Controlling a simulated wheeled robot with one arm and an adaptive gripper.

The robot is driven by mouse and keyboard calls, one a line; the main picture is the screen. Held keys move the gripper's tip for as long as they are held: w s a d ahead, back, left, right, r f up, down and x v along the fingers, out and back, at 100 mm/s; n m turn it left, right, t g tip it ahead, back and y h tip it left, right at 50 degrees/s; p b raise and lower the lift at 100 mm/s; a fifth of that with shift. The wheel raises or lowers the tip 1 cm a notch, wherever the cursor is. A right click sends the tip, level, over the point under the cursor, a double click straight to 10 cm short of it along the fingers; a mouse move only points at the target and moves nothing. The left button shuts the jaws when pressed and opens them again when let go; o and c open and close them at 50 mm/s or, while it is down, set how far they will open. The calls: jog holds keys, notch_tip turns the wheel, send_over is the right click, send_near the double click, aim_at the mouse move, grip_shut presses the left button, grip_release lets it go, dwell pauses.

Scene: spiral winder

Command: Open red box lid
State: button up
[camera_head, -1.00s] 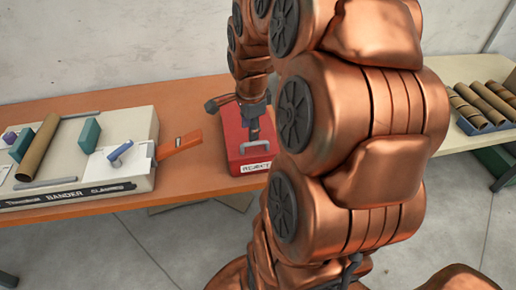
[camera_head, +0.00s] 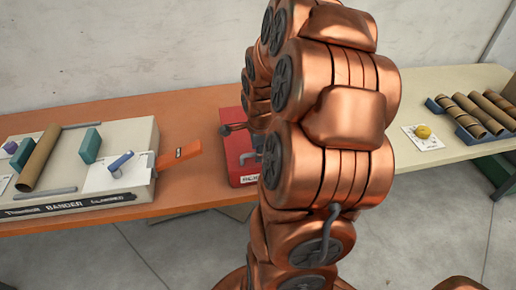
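The red box (camera_head: 231,150) stands on the orange table, partly hidden behind my arm. Its lid looks shut, with a grey handle (camera_head: 247,157) near the front edge. A white label on its front is partly covered. My gripper (camera_head: 259,143) is mostly hidden behind my copper arm. Only a small dark part of it shows, over the right side of the box near the handle. I cannot tell whether it touches the handle or whether its fingers are open.
A white bander machine (camera_head: 85,203) with a cardboard tube (camera_head: 38,158) and an orange lever (camera_head: 180,154) stands left of the box. On the light table at right are blue trays of tubes (camera_head: 478,112) and a yellow object (camera_head: 423,132) on paper.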

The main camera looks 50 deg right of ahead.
jog(key=shift+f, duration=0.1)
grip_shut()
dwell(0.3)
dwell(0.4)
